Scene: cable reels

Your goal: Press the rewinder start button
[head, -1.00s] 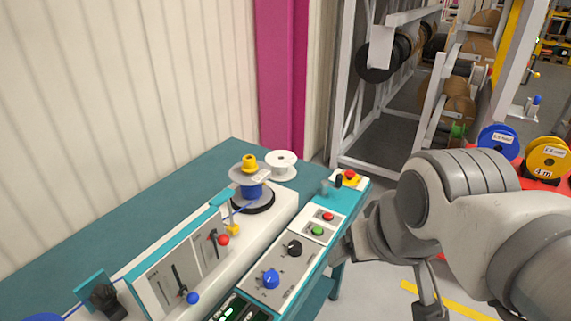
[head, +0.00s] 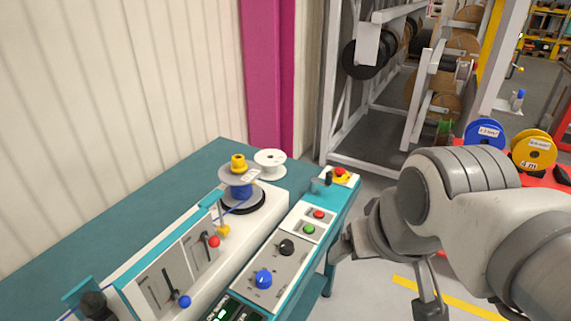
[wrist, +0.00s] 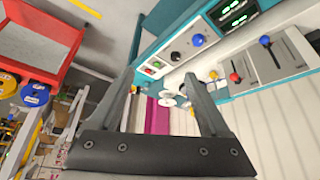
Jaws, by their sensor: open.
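The rewinder's control panel (head: 268,270) runs along the bench's front edge. On it a green button (head: 309,229) sits just below a red button (head: 319,214) on a white plate. The wrist view also shows the green button (wrist: 149,72) and the red one (wrist: 157,64), small, between my fingertips in the picture. My gripper (wrist: 160,76) is open and empty, with both fingers apart. It is clear of the panel. In the head view my arm is to the right of the bench, and I cannot make out both fingertips there.
A black knob (head: 286,247) and a blue knob (head: 263,279) are nearer along the panel. A red mushroom button (head: 340,172) on yellow is at its far end. A blue wire spool (head: 238,188) stands on the machine. Cable racks (head: 385,120) stand behind; floor shows right of the bench.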

